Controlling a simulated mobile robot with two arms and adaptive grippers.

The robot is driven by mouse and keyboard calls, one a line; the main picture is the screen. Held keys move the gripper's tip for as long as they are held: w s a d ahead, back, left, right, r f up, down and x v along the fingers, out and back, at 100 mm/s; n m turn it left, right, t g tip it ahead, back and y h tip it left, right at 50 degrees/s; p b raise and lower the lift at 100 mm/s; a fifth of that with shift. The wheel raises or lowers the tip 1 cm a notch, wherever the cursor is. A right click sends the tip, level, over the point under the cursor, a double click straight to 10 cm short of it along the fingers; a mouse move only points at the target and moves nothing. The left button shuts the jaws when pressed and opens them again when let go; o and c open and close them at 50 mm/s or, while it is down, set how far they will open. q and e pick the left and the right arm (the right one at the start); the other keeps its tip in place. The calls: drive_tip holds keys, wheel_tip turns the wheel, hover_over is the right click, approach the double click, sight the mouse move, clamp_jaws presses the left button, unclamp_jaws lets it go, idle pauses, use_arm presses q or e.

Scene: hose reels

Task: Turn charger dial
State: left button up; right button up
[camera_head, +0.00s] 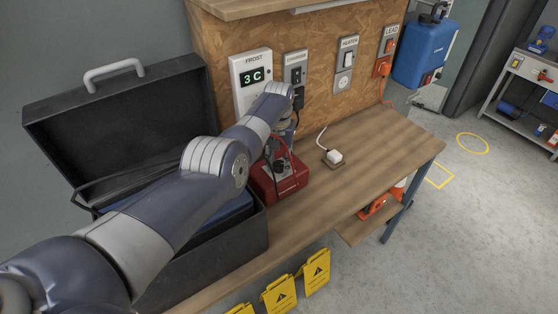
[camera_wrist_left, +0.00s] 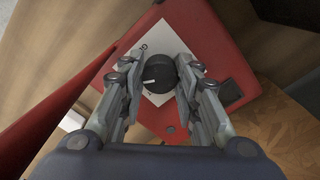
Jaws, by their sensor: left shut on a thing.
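The red charger (camera_head: 278,180) stands on the wooden workbench, beside the black case. In the left wrist view the charger (camera_wrist_left: 219,52) fills the middle, with a black round dial (camera_wrist_left: 158,75) on a white label plate (camera_wrist_left: 151,41). The dial has a white pointer line that points to the left. My left gripper (camera_wrist_left: 160,72) has a finger on each side of the dial and is shut on it. My right gripper is not in view.
The open black case (camera_head: 111,90) stands left of the charger. A white plug on a small block (camera_head: 334,158) lies to the right. Behind are wall panels, including the frost display (camera_head: 252,77) reading 3 C. The workbench (camera_head: 385,143) is clear at the right.

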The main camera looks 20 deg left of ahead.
sight(279, 164)
use_arm(q)
drive_tip(key=m, duration=0.6)
drive_tip(key=shift+m, duration=0.3)
drive_tip(key=m, duration=0.5)
drive_tip(key=shift+a, duration=0.1)
idle(0.3)
drive_tip(key=o, duration=1.1)
wheel_tip(279, 164, up, 12)
drive_tip(key=shift+r, duration=0.1)
